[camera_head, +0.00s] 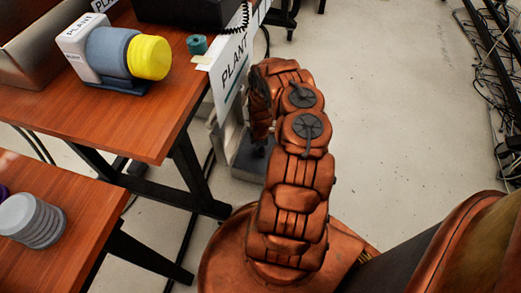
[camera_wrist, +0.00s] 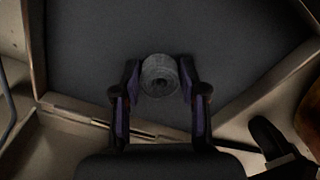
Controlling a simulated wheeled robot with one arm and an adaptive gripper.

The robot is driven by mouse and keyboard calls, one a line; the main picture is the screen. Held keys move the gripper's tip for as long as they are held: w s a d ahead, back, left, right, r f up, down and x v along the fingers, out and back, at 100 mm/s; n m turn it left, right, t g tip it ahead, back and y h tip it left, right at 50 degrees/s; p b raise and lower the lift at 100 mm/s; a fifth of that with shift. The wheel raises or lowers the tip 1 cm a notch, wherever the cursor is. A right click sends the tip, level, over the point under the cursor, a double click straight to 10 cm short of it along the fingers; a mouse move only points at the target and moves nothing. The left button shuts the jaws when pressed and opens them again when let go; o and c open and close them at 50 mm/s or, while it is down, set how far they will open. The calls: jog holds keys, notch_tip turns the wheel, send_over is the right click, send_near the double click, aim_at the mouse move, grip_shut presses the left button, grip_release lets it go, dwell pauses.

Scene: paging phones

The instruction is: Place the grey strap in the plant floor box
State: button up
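The grey strap (camera_wrist: 160,75) is a small ribbed roll between the fingertips of my gripper (camera_wrist: 160,82) in the wrist view. Both fingers appear to touch its sides, so my gripper looks shut on it. Beneath it is the dark grey floor of a box with pale walls (camera_wrist: 75,125), the plant floor box. I cannot tell whether the roll touches the box floor. In the head view the box (camera_head: 248,170) stands on the ground below the PLANT sign (camera_head: 234,68), partly behind my arm. My gripper and the strap are hidden there.
An orange-brown table (camera_head: 125,115) at the upper left carries a white, blue and yellow device (camera_head: 115,52) and a teal roll (camera_head: 197,44). A lower-left table (camera_head: 75,240) holds a grey ribbed stack (camera_head: 32,220). Cables lie by the right rack; the pale floor between is clear.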

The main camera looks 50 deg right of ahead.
jog(key=o, duration=0.4)
notch_tip(320, 180, up, 12)
jog(key=p, duration=0.6)
jog(key=shift+r, duration=0.15)
dwell(0.4)
